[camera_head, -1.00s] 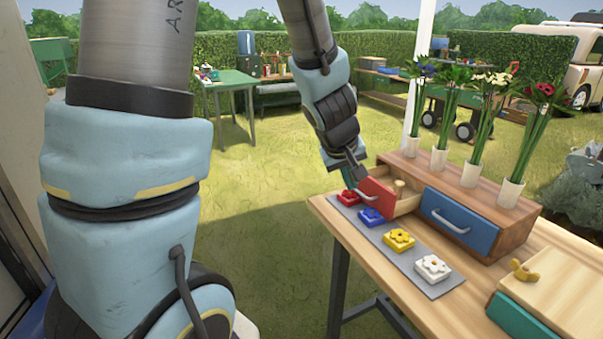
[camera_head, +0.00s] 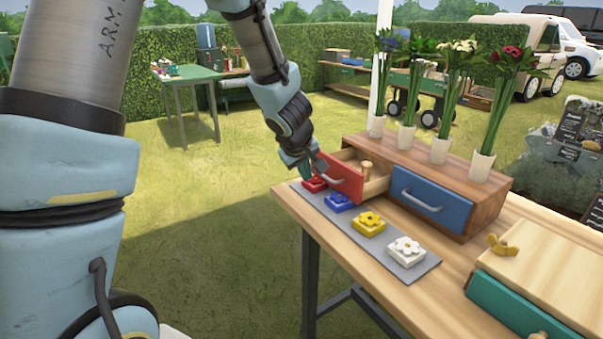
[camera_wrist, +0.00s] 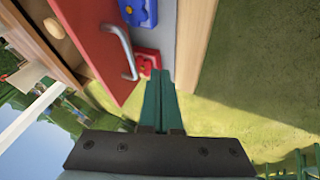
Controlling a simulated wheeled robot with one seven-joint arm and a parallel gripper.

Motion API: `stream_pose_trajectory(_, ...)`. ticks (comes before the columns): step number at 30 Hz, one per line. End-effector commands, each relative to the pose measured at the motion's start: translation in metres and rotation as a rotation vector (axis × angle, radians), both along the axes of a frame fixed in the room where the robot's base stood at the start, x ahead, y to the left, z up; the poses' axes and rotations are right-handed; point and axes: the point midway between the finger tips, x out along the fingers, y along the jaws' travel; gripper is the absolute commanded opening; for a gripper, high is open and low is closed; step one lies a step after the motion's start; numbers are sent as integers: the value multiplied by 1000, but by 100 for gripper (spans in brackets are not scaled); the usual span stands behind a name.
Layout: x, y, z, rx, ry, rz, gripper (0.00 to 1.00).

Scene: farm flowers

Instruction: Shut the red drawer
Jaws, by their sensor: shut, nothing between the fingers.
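The red drawer (camera_head: 341,178) stands pulled out of the left bay of the wooden cabinet (camera_head: 482,210). A wooden peg-like piece (camera_head: 366,168) shows inside it. Its front and silver handle also show in the wrist view, with the red front (camera_wrist: 102,50) at upper left. My gripper (camera_head: 310,172) is shut and empty, just left of the drawer's front. In the wrist view its green fingers (camera_wrist: 157,80) are together, pointing beside the handle (camera_wrist: 128,62). I cannot tell whether they touch the drawer.
A grey mat (camera_head: 405,262) before the cabinet holds red, blue, yellow and white flower tiles. The blue drawer (camera_head: 430,203) is closed. Several flower vases stand on the cabinet. A wooden box with a green drawer (camera_head: 515,305) sits front right.

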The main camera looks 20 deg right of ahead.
Motion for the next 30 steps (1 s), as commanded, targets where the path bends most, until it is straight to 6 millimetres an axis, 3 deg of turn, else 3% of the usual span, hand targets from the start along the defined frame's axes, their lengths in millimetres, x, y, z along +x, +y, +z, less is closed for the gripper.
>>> stream_pose_trajectory(3,2,-20,1,0,1,-4,0)
stream_pose_trajectory(8,5,-33,-2,-1,0,-4,0)
stream_pose_trajectory(23,7,-39,-3,0,1,-4,0)
stream_pose_trajectory(30,13,-72,3,2,2,-6,0)
